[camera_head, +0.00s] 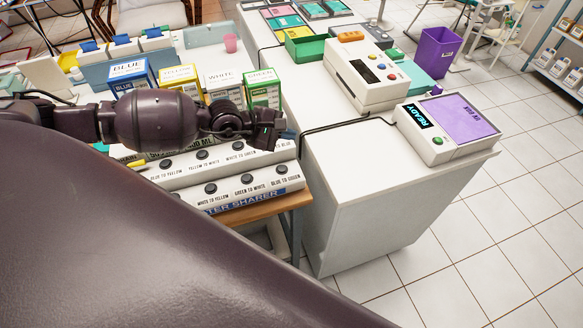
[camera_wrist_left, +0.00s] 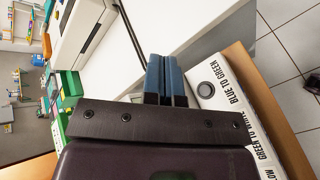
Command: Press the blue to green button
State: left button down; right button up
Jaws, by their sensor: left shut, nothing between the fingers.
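The blue to green button (camera_head: 281,169) is a round black button at the right end of the front row on the white button panel (camera_head: 230,190). Its printed label lies just below it. In the left wrist view the button (camera_wrist_left: 208,90) shows to the right of the fingers, with the label beside it. My left gripper (camera_head: 284,134) is beyond the button in the head view, over the back right part of the panel. Its blue-grey fingers (camera_wrist_left: 166,78) are together and empty, apart from the button. My right gripper is in neither view.
Boxes labelled blue, yellow, white and green (camera_head: 263,90) stand behind the panel. To the right is a white counter (camera_head: 345,150) with a machine (camera_head: 366,75) and a device reading READY (camera_head: 447,128). A cable runs along the counter. Several other buttons (camera_head: 247,179) sit close by.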

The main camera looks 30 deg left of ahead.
aim_at(282, 170)
pick_arm(q)
jog(key=a+f+n+y, duration=0.1)
jog(key=a+f+n+g+y, duration=0.1)
jog(key=f+n, duration=0.1)
jog(key=shift+s+y, duration=0.1)
jog(key=shift+y, duration=0.2)
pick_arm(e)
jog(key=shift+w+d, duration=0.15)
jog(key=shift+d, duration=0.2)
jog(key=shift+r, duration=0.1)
pick_arm(q)
notch_tip(282, 170, down, 8)
jog(key=b, duration=0.4)
jog(key=shift+f+b, duration=0.3)
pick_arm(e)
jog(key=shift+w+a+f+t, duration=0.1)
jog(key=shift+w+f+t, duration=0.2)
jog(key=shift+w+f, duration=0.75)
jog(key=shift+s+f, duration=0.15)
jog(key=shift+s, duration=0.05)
